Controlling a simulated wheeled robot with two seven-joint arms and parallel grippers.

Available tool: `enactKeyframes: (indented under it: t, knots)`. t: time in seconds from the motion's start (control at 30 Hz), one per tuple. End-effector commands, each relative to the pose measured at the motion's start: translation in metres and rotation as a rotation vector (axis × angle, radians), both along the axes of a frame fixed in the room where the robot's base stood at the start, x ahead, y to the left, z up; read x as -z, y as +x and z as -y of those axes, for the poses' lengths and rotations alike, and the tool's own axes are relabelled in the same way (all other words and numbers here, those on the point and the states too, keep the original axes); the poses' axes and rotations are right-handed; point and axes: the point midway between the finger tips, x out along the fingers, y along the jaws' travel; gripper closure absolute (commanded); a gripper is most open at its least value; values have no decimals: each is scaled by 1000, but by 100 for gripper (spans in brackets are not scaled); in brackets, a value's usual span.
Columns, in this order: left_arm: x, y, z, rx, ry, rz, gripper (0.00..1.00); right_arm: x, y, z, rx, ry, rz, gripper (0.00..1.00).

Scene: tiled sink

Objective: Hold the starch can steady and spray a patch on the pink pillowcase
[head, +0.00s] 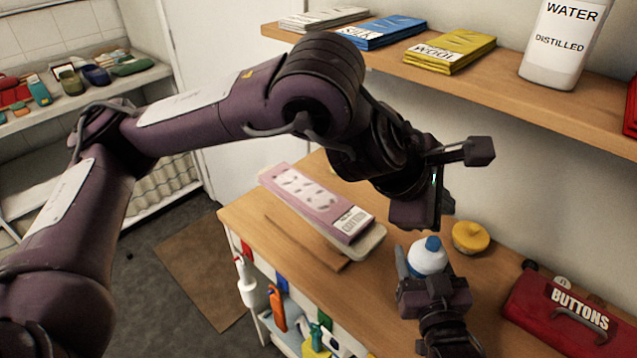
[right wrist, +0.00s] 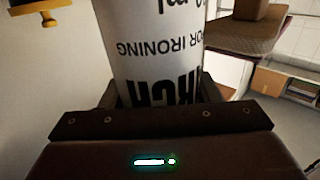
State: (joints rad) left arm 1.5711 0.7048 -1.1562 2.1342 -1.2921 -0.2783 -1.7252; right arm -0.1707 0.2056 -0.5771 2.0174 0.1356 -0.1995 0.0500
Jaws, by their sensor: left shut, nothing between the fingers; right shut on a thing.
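The starch can (head: 428,257) is white with a blue cap and stands upright at the wooden counter. My right gripper (head: 425,285) is shut around its body. In the right wrist view the can (right wrist: 155,50) fills the space between the fingers, its printed words upside down. My left gripper (head: 420,212) is shut and empty, above and slightly left of the cap, apart from it. The pink pillowcase (head: 305,200), with pale oval marks and a white label, lies flat on a pale board (head: 368,243) left of the can. Its far right corner is close to my left gripper.
A round yellow object (head: 470,237) stands just right of the can. A red BUTTONS box (head: 565,312) is at the right. A shelf (head: 500,90) above holds cloth packs and a distilled water bottle (head: 560,40). Bare counter (head: 265,235) shows left of the pillowcase.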

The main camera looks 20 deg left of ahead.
Motion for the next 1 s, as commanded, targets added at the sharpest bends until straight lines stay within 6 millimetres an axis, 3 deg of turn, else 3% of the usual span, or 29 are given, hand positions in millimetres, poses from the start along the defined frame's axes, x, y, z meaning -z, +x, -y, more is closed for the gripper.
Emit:
enactKeyframes:
  t: [0.2, 0.23, 0.4, 0.77, 1.0]
  knots:
    - [0, 0, 0, 0, 0, 0, 100, 0, 0, 0, 0, 0, 1, 80]
    - [0, 0, 0, 0, 0, 0, 100, 0, 0, 0, 0, 0, 1, 40]
    - [0, 0, 0, 0, 0, 0, 100, 0, 0, 0, 0, 0, 1, 19]
    - [0, 0, 0, 0, 0, 0, 100, 0, -5, 3, 0, -1, 0, 19]
    - [0, 0, 0, 0, 0, 0, 100, 2, -44, 22, -2, -2, -4, 19]
